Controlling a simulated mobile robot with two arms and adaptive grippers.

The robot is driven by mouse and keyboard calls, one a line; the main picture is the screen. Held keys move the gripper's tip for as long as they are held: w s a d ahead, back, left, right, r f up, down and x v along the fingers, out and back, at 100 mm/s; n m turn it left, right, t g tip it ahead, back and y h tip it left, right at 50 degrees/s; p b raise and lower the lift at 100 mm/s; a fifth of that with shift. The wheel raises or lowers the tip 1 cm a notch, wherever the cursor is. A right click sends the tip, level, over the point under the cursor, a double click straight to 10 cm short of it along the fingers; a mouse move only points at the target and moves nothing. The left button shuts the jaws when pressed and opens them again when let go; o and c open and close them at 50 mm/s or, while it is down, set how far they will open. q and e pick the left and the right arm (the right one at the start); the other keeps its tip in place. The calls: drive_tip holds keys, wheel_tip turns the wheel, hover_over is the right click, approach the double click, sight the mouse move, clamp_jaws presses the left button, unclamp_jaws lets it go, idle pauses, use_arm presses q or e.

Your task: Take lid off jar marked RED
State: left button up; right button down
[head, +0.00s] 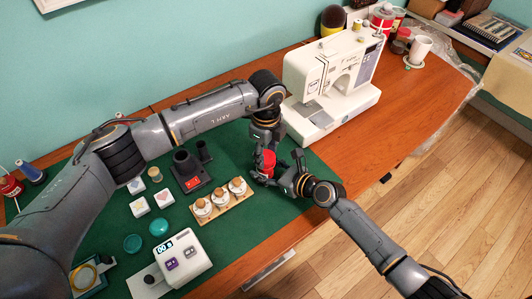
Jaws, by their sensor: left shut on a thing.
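A small red object (265,160) is between my two grippers, right of the wooden rack; from here I cannot tell whether it is a lid, a jar or both, and no marking is readable. My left gripper (265,150) comes down from above and is shut on the red object. My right gripper (268,176) reaches in from the lower right, with its fingers at the lower part of the red object. Its grip is hidden by the overlap. Three pale jars with brownish tops (220,195) stand in the wooden rack (226,208).
A white sewing machine (325,85) stands behind my grippers. A dark holder (190,176) and white tiles (139,207) lie left of the rack. A white device with a display (185,257) is in front. The green mat (250,235) is clear right of the device.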

sight(266, 157)
use_arm(q)
drive_tip(key=shift+r, duration=0.7)
drive_tip(key=shift+r, duration=2)
use_arm(e)
drive_tip(key=shift+c, duration=2.3)
unclamp_jaws()
